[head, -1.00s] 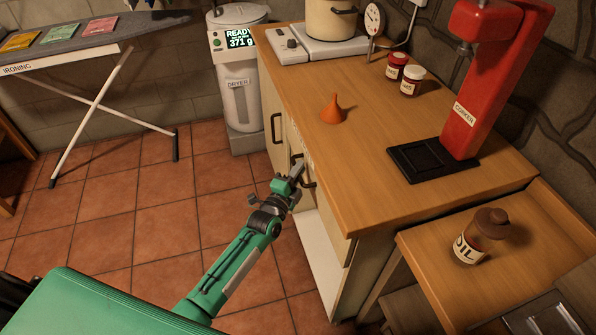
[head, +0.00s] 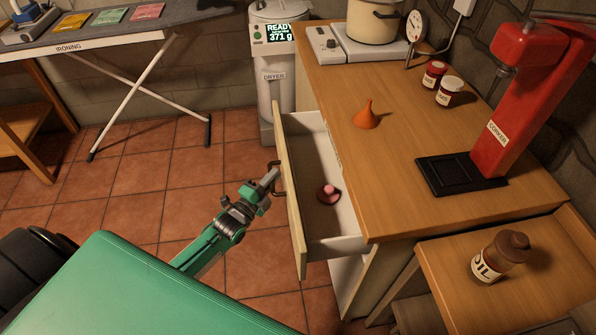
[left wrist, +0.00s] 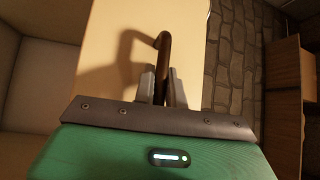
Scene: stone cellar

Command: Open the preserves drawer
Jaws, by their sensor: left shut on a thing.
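The preserves drawer (head: 292,205) stands pulled out from the wooden-topped cabinet in the head view, its white inside showing. A small reddish-pink round thing (head: 329,194) lies on the drawer's floor. My left gripper (head: 274,180) is at the outer face of the drawer front, shut on its dark handle (head: 279,190). In the left wrist view, the two grey fingers (left wrist: 162,86) stand on either side of the bar handle (left wrist: 167,58), against the cream drawer front (left wrist: 100,60). My right gripper is not in view.
On the cabinet top are an orange funnel (head: 366,116), two jars (head: 450,92), a red corker (head: 497,125) and a pot (head: 374,22). A lower side table (head: 545,270) holds an oil bottle (head: 497,258). Tiled floor (head: 150,185) lies free left of the drawer.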

